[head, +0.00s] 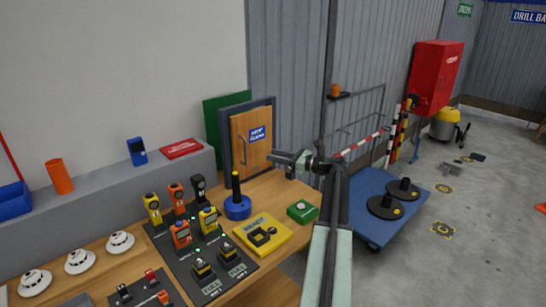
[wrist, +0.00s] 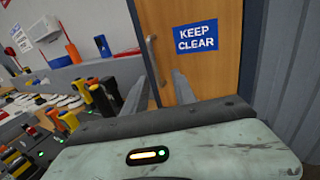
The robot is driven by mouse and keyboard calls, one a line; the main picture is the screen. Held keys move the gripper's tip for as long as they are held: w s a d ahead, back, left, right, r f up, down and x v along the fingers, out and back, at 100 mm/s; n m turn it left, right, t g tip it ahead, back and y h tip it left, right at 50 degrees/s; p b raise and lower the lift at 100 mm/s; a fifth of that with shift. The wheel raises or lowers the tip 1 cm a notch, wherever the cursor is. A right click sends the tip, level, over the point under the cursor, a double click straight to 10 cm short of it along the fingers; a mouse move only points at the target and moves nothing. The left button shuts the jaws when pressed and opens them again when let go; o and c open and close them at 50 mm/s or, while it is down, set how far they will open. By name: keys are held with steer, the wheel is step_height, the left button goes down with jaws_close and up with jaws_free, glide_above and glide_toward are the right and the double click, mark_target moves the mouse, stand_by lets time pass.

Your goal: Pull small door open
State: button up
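The small door (head: 252,138) is a wooden panel with a blue KEEP CLEAR sign, set in a dark frame at the back of the bench. It looks closed. In the wrist view the door (wrist: 221,75) fills the upper middle, and its upright grey bar handle (wrist: 152,55) is on the left side of the panel.
Several yellow and orange handheld devices (head: 181,233) stand on a dark mat left of the door. A blue base with a black stick (head: 238,207), a yellow box (head: 263,234) and a green box (head: 302,211) sit before the door. A blue cart (head: 375,227) stands right of the bench.

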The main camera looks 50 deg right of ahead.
steer(key=shift+w+a, duration=0.1)
steer(key=shift+w, duration=0.2)
steer(key=shift+c, duration=0.2)
jaws_close()
stand_by(1.0)
steer(key=shift+o, duration=0.2)
jaws_free()
steer(key=v, duration=0.8)
